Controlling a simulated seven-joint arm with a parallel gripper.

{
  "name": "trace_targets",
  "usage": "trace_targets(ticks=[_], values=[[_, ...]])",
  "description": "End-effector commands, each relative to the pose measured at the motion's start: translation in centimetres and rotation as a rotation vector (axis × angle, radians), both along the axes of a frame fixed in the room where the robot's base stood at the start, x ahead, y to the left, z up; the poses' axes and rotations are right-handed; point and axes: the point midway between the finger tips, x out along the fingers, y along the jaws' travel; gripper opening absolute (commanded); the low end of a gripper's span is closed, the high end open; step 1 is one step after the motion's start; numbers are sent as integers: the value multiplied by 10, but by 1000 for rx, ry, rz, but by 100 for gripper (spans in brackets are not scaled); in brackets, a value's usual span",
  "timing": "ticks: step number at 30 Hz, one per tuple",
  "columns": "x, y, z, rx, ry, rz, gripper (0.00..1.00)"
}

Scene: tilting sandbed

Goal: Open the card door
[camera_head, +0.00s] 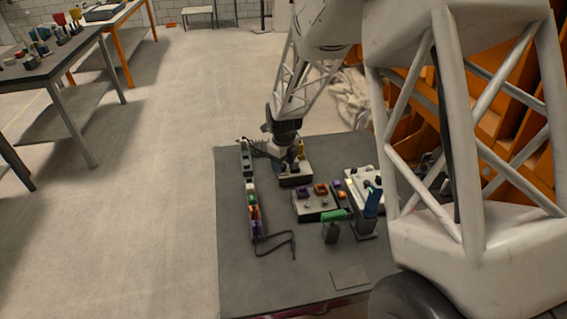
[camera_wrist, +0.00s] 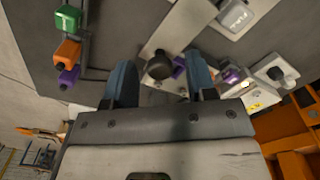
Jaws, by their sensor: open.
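My gripper (camera_wrist: 159,62) is open, with its two blue-grey fingers apart. A dark round knob (camera_wrist: 160,65) shows between the fingers in the wrist view, on a pale plate (camera_wrist: 178,22). I cannot tell whether the fingers touch the knob. This plate may be the card door, but no part is clearly marked as a door. In the head view my gripper is low over a pale-sided box (camera_head: 296,180) near the back of the grey board (camera_head: 270,283). The fingers are too small and hidden to make out there.
A strip of coloured blocks (camera_head: 253,212) runs along the board's left side, with a dark cable (camera_head: 280,246) at its end. A panel with coloured parts (camera_head: 316,206), a green-topped stand (camera_head: 331,230) and a blue-handled item (camera_head: 371,203) stand to the right. The board's front left is clear.

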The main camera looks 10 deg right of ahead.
Motion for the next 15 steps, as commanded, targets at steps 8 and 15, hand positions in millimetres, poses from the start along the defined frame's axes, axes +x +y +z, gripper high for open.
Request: trace_targets(ticks=[8, 15], values=[[0, 0, 7, 0, 0, 0, 51], [0, 0, 32, 0, -1, 0, 51]])
